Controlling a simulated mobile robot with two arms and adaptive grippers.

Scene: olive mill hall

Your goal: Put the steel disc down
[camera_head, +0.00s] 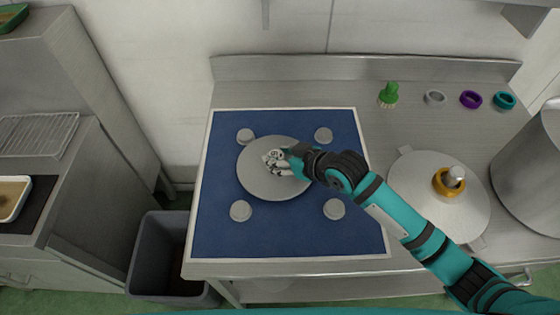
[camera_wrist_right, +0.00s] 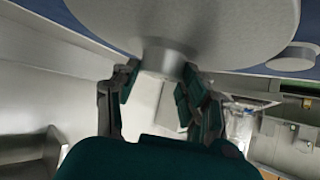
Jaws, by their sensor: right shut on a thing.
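The steel disc (camera_head: 262,186) is a flat round grey plate in the head view, over the middle of a blue mat (camera_head: 290,240) with a pale border. My right gripper (camera_head: 276,161) is at the disc's centre, shut on its small central hub. In the right wrist view, the disc (camera_wrist_right: 200,22) fills the top and its hub (camera_wrist_right: 166,56) sits between my right gripper's fingers (camera_wrist_right: 160,80). I cannot tell whether the disc touches the mat or hangs just above it. My left gripper is not in view.
Several small grey pucks, such as the front left one (camera_head: 241,211), surround the disc. To the right are a round steel lid (camera_head: 420,195) with an orange ring (camera_head: 449,182) and a large steel drum (camera_head: 530,165). A green brush (camera_head: 388,94) and several rings stand behind. A grey bin (camera_head: 160,255) is at left.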

